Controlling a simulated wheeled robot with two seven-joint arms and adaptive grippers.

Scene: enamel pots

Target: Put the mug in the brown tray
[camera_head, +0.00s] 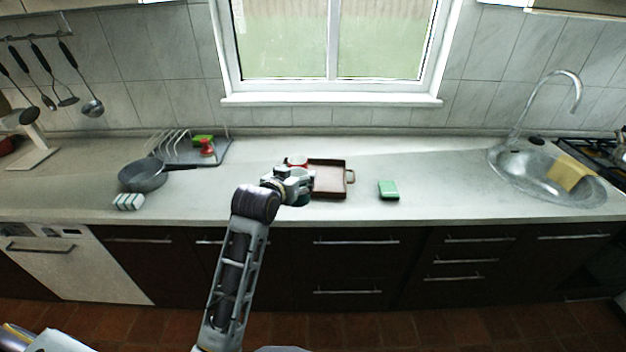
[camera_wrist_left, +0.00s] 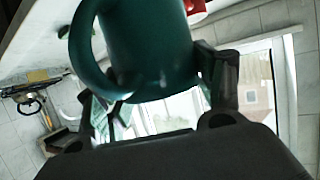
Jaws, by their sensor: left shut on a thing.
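A dark green mug (camera_wrist_left: 150,45) fills the upper middle of the left wrist view, its handle on the left side. My left gripper (camera_wrist_left: 155,88) is shut on it, a finger on either side. In the head view the left gripper (camera_head: 292,186) is over the counter at the left edge of the brown tray (camera_head: 330,192), and it hides most of the mug. The tray is rectangular with a handle on its right side. I cannot tell how high the mug is above the counter. My right gripper is not in view.
A red and white item (camera_head: 297,162) stands behind my gripper, at the tray's left. A green sponge (camera_head: 388,190) lies right of the tray. A grey pan (camera_head: 143,176) and a dish rack (camera_head: 190,152) are at left; the sink (camera_head: 535,168) is at right.

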